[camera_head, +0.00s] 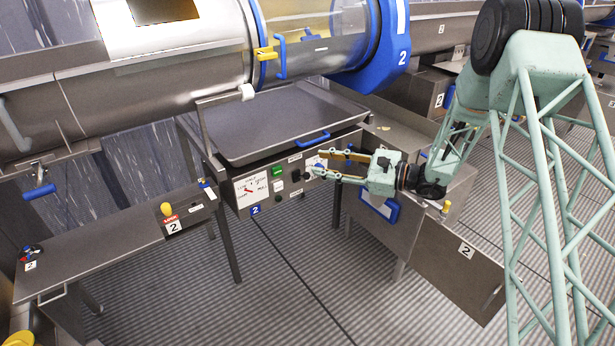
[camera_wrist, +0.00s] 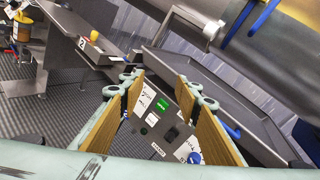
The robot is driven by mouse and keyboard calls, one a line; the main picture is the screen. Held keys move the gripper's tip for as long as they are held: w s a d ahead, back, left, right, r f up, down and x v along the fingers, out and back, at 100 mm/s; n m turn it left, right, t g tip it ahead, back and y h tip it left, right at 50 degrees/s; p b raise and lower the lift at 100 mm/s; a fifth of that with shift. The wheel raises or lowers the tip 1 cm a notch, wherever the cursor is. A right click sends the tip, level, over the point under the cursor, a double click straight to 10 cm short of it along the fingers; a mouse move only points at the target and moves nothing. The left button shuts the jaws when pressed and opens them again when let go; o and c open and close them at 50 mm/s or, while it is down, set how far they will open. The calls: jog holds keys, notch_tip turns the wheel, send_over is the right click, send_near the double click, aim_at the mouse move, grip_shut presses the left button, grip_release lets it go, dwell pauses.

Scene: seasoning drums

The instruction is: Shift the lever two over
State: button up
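The control panel (camera_head: 290,178) on the front of the tray stand has a white dial plate with a red pointer (camera_head: 249,189), a green button (camera_head: 277,170) and dark knobs. I cannot tell which of these small parts is the lever. My gripper (camera_head: 314,163) is open in front of the right part of the panel, with nothing seen between its fingers. The fingers hide some of the panel.
A large tray (camera_head: 290,120) with a blue handle sits above the panel, under the steel drum (camera_head: 150,90). A bench with a yellow knob (camera_head: 166,209) stands to the left. A steel cabinet (camera_head: 385,215) stands close below my gripper. The ribbed floor in front is clear.

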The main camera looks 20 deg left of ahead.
aim_at(306, 174)
jog(key=w+f+m+t, duration=0.2)
jog(key=w+f+m, duration=0.1)
jog(key=f, duration=0.6)
jog(key=w+d+f+m+t, duration=0.1)
jog(key=w+f+m+t, duration=0.1)
jog(key=w+f, duration=0.4)
notch_tip(306, 174, down, 4)
jog(key=shift+w+r+m+t, duration=0.1)
jog(key=shift+w+m+t, duration=0.25)
jog(key=shift+t, duration=0.45)
jog(key=shift+s, duration=0.1)
jog(key=shift+b+x, duration=0.4)
jog(key=shift+x, duration=6.4)
jog(key=shift+c, duration=0.2)
grip_shut()
